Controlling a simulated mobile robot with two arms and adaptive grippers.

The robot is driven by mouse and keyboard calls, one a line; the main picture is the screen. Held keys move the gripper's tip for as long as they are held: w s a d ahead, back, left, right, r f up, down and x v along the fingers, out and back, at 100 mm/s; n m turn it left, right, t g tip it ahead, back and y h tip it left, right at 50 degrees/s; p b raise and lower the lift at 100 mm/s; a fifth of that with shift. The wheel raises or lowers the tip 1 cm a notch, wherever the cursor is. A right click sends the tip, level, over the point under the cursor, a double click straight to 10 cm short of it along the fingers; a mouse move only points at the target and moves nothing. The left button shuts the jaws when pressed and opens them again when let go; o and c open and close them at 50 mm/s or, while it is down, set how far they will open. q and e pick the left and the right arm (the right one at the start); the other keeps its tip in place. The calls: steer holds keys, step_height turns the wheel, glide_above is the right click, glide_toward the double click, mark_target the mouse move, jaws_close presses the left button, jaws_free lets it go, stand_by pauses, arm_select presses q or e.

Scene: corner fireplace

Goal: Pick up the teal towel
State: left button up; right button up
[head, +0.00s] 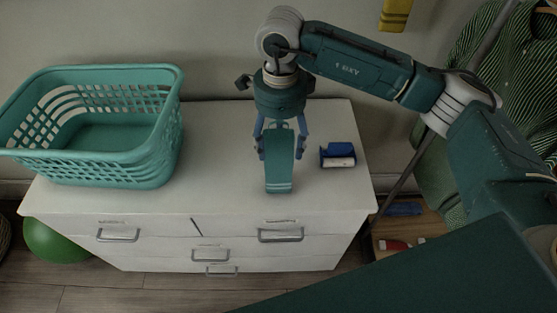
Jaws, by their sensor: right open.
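The teal towel (279,176) lies as a narrow folded strip with a paler edge on top of the white dresser (225,150), towards its front right. My right gripper (281,153) is directly above its back end, pointing down. Its blue fingers are open, one on the left and one on the right of the towel. I cannot tell whether they touch it. My left gripper is not in view.
A teal laundry basket (150,165) stands on the dresser's left end. A small blue item (338,154) lies just right of the towel. A green ball (55,240) is on the floor at left. Striped clothing (490,60) hangs at right.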

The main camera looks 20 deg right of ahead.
mark_target(279, 154)
step_height(279, 154, down, 5)
steer(key=shift+w+r+p, duration=0.1)
steer(key=shift+w+p, duration=0.05)
steer(key=shift+p, duration=1.1)
steer(key=shift+c, duration=1.3)
steer(key=c, duration=1.3)
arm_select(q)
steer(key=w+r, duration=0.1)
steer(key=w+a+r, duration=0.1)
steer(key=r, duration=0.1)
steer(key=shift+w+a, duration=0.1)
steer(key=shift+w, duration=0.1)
arm_select(e)
jaws_close()
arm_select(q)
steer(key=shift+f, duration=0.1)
arm_select(e)
steer(key=shift+w, duration=0.1)
